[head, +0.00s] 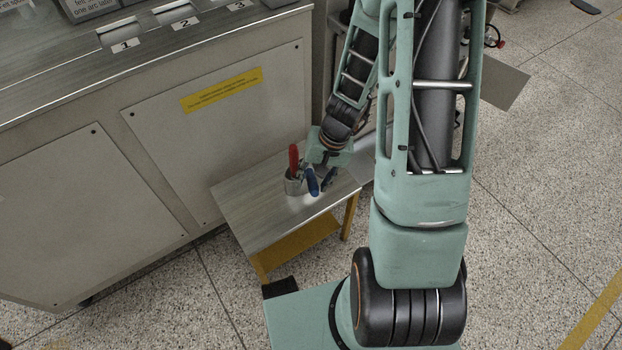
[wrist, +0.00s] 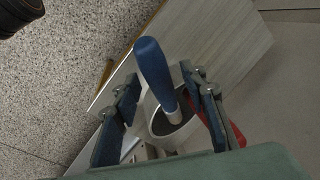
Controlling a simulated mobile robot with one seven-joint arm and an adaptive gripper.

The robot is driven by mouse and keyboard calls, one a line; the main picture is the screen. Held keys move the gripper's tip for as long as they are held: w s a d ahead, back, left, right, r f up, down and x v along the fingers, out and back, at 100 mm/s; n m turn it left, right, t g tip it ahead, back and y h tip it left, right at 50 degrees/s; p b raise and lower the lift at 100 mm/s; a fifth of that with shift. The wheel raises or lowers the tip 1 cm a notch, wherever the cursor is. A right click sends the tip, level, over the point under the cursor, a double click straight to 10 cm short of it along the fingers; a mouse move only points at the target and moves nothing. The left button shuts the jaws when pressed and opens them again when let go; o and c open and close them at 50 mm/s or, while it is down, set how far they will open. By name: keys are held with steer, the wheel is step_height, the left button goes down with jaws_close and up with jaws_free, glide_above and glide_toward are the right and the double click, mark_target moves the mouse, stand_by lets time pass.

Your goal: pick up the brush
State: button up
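A cup (head: 292,185) stands on a small table (head: 252,215) and holds a red-handled tool (head: 293,158) and a blue-handled tool (head: 311,181). Their lower ends are hidden, so I cannot tell which is the brush. In the wrist view the blue handle (wrist: 153,68) leans up out of the cup (wrist: 158,122), between the fingers of my gripper (wrist: 162,100). The fingers are apart, with gaps on both sides of the blue handle. Part of the red tool (wrist: 237,133) shows beyond the right finger.
A large cabinet (head: 215,130) with numbered slots stands behind and left of the small table. The table's left part is bare. Speckled floor (head: 545,170) lies open to the right.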

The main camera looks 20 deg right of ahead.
steer(key=shift+a+f, duration=0.1)
steer(key=shift+f, duration=0.35)
jaws_close()
steer(key=shift+r, duration=0.2)
